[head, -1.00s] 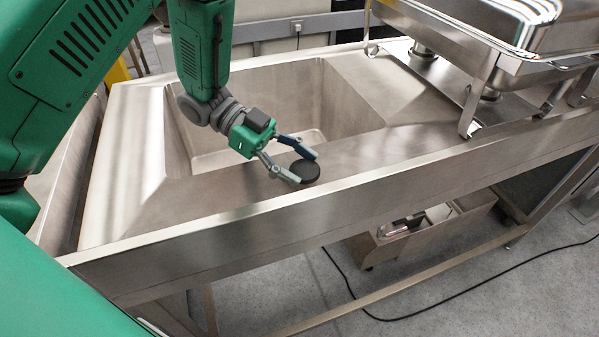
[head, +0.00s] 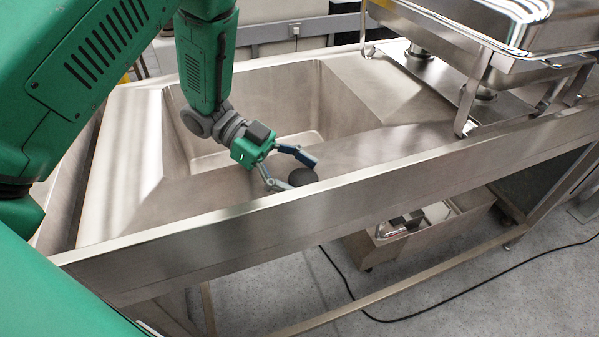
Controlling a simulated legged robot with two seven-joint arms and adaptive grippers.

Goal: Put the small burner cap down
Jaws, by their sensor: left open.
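The small burner cap (head: 302,177) is a dark round disc at the steel counter's front strip, close to the raised front rim. My left gripper (head: 300,174) reaches over the sink from the left with its fingers spread. One fingertip is at the cap's near left side and the other at its far side, so the cap lies between the tips. I cannot tell whether either tip still touches it. The cap's lower edge is close to the rim, and its contact with the steel is hard to see. My right gripper is out of view.
The sink basin (head: 275,100) opens just behind the cap. The raised front rim (head: 400,175) runs along the near side. A chafing dish (head: 500,50) on legs stands at the right. Bare steel counter (head: 395,140) lies between. A box (head: 415,235) sits below.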

